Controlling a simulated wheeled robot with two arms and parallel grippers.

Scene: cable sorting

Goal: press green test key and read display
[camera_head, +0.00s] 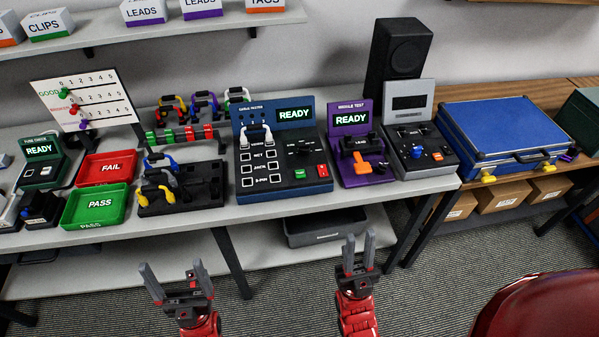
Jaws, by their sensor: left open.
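The blue cable tester (262,193) stands on the middle of the table. Its display (294,114) reads READY in green. A green key (300,173) sits low on its front panel, left of a red switch (322,170). A white-handled cable (254,135) sits at the upper left of the panel, above the labelled row of sockets. My left gripper (178,283) is open and empty in front of the table, left of the tester. Neither touches the tester.
A purple tester (376,180) reading READY and a grey device (428,160) stand to the right. A blue case (500,130) lies on the wooden bench. Red FAIL (105,168) and green PASS (95,206) trays and a black cable rack (205,190) are left.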

